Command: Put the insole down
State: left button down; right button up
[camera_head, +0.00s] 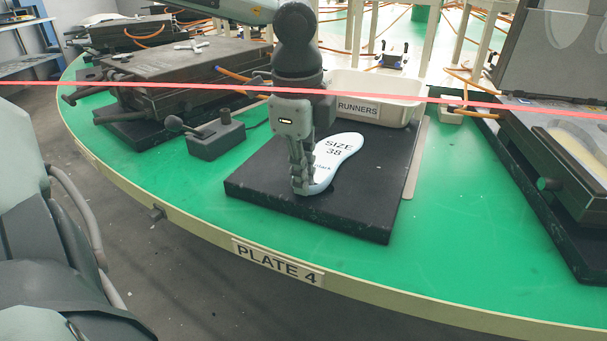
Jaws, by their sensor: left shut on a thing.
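The insole (337,158) is white and marked "SIZE 38". It shows in the head view over the black plate (372,222) on the green table. Its wide end points up and right. My left gripper (304,188) comes down from above and is shut on the insole's near left end. The insole looks to be lying on the plate or just above it; I cannot tell if it touches. The gripper's fingers hide part of its left edge. My right gripper is not in view.
A white bin marked "RUNNERS" (376,97) stands behind the black plate. A small grey control box (215,137) with a lever is to the left. Dark moulds stand at left (175,70) and right (565,175). A red strip crosses the view. Green table around the plate's front is clear.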

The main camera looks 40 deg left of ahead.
pick_arm(q)
jog(key=c, duration=1.7)
grip_release()
jog(key=r, duration=0.4)
jog(key=s+r, duration=0.1)
jog(key=r, duration=0.6)
jog(key=shift+s+d+r, duration=0.2)
jog(key=shift+d+r, duration=0.05)
jog(key=shift+r, duration=0.15)
